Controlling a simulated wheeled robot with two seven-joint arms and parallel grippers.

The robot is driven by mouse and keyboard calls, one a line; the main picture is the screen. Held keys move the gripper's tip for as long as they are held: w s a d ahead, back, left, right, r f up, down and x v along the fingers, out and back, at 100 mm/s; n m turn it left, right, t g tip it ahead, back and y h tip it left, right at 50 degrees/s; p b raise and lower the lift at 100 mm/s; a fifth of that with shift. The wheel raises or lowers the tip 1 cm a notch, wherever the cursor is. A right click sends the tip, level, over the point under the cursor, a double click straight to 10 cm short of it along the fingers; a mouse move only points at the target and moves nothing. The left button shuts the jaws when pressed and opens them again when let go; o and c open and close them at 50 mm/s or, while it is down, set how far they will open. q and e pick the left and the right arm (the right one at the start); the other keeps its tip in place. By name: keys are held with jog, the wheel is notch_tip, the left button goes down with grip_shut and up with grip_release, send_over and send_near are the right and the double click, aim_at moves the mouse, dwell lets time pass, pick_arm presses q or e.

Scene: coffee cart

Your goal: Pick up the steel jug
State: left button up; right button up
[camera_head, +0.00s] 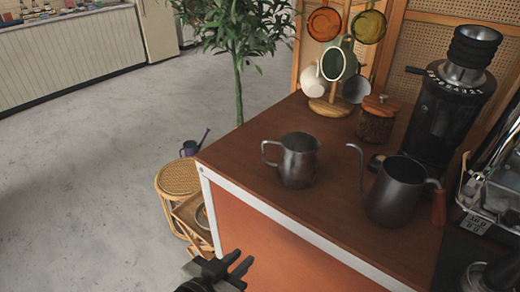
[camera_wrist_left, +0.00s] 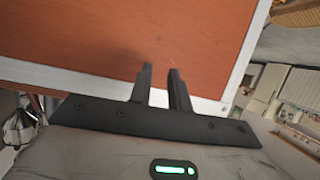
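The steel jug (camera_head: 298,161) stands upright on the brown top of the cart, near its left edge. Its handle points left, and nothing touches it. My left gripper (camera_head: 228,266) is low at the bottom of the head view, in front of the cart's white-edged side and below the jug's level. Its two fingers are apart with nothing between them. The left wrist view shows the same gripper (camera_wrist_left: 160,72) with a gap between the fingers, in front of the orange panel. The jug is not seen in that view. My right gripper is not clearly seen.
A gooseneck kettle (camera_head: 394,192) stands right of the jug. Behind are a lidded jar (camera_head: 376,122), a mug stand (camera_head: 331,106) with cups, and a black grinder (camera_head: 446,110). The cart top (camera_head: 245,150) left of the jug is clear. A wicker stool (camera_head: 178,177) stands beside the cart.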

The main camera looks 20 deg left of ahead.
aim_at(263, 155)
pick_arm(q)
jog(key=w+a+r+n+t, duration=0.1)
jog(key=w+r+t, duration=0.1)
jog(key=r, duration=0.5)
jog(key=w+a+r+t, duration=0.1)
jog(key=w+r+t, duration=0.2)
jog(key=r, duration=0.4)
jog(key=w, duration=0.6)
jog(key=w+d, duration=0.1)
jog(key=w, duration=0.2)
jog(key=shift+r+p, duration=0.3)
jog(key=shift+p, duration=0.1)
jog(key=shift+w+d+f, duration=0.1)
jog(key=shift+w+f, duration=0.05)
jog(key=shift+w, duration=0.9)
jog(key=shift+w+d+f, duration=0.15)
jog(key=shift+w+f, duration=0.05)
jog(key=shift+w, duration=0.9)
jog(key=shift+w+d+f, duration=0.1)
jog(key=shift+w+f, duration=0.05)
jog(key=shift+w, duration=0.9)
grip_shut()
